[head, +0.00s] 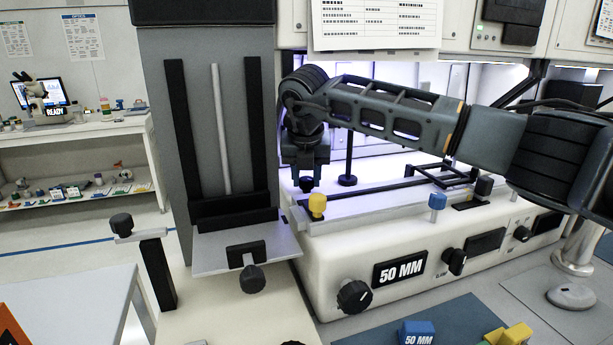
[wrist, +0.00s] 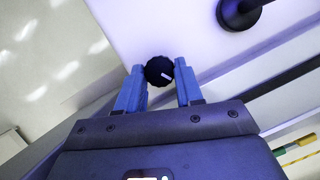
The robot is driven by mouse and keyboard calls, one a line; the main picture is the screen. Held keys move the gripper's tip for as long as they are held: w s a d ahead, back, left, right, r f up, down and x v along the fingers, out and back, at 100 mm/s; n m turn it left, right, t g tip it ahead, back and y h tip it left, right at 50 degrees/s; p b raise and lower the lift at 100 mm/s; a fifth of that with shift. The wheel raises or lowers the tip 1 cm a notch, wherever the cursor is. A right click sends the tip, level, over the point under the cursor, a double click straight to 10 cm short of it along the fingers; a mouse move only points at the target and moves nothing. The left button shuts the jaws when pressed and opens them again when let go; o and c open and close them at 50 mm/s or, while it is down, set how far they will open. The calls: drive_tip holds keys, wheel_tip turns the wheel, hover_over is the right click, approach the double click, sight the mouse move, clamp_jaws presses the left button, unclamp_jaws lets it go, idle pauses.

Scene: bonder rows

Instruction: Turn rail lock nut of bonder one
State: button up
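A black round knob with a white mark (wrist: 159,71), which looks like the rail lock nut, sits at the fingertips of my gripper (wrist: 160,74) in the wrist view. The two blue fingers stand apart, one on each side of the knob, with little or no gap; I cannot tell whether they touch it. In the head view my gripper (head: 306,177) points straight down over the small black knob (head: 306,185) at the left end of the rail on the white bonder (head: 335,268). The fingers are partly dark and hard to make out there.
A black post with a round foot (head: 347,180) is behind. A grey column (head: 222,120) rises close on the left. A "50 MM" plate (head: 399,270) marks the bonder front.

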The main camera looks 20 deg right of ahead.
drive_tip(key=shift+o, duration=0.7)
drive_tip(key=shift+r, duration=0.1)
drive_tip(key=b+v, duration=0.1)
drive_tip(key=v, duration=0.6)
drive_tip(key=shift+r, duration=0.35)
drive_tip(key=shift+s, duration=0.1)
